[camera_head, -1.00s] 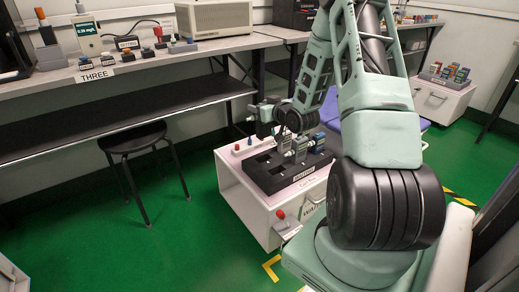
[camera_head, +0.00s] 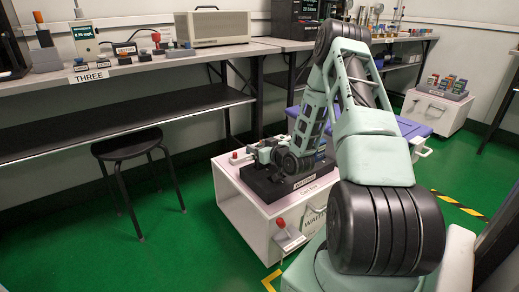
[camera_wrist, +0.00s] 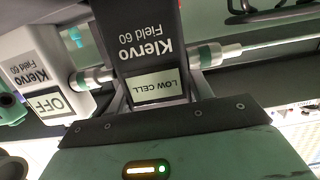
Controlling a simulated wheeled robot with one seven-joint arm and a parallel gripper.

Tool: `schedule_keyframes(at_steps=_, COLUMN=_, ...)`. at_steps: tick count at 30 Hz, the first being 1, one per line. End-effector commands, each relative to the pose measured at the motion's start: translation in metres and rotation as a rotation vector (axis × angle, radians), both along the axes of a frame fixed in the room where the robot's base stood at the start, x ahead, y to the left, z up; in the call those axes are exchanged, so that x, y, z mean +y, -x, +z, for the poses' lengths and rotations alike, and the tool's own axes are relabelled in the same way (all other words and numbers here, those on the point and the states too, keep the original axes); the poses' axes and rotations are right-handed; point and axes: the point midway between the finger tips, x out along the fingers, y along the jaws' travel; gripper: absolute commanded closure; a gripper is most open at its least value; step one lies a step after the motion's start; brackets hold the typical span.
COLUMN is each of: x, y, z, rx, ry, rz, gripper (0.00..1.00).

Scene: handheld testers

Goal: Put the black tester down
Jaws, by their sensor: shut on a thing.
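The black tester (camera_wrist: 150,35) fills the top middle of the wrist view, marked "Klervo Field 60", with a small screen reading "LOW CELL". My gripper (camera_wrist: 150,65) is shut on it, with one finger on each side. In the head view my gripper (camera_head: 264,151) is low over the black tray (camera_head: 262,183) on the white cabinet; the tester cannot be made out there. A white tester (camera_wrist: 38,75) with an "OFF" screen is close to the left in the wrist view. Whether the black tester's base touches the tray is hidden.
The white cabinet (camera_head: 240,205) has a red knob on its front. A black stool (camera_head: 128,146) stands to its left, below the long bench (camera_head: 130,67). A blue-lidded box (camera_head: 408,128) is behind my arm. Green floor is open at the lower left.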

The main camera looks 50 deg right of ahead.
Motion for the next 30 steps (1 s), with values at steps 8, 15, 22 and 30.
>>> schedule_keyframes(at_steps=8, x=0.000, y=0.000, z=-0.002, rx=0.000, ry=0.000, rz=0.001, gripper=0.44)
schedule_keyframes(at_steps=15, x=0.000, y=0.000, z=-0.002, rx=0.001, ry=0.000, rz=0.001, gripper=0.28)
schedule_keyframes(at_steps=22, x=0.001, y=0.005, z=0.003, rx=0.003, ry=-0.001, rz=0.000, gripper=0.28)
schedule_keyframes(at_steps=30, x=0.013, y=0.055, z=0.015, rx=0.004, ry=-0.002, rz=-0.002, gripper=0.28)
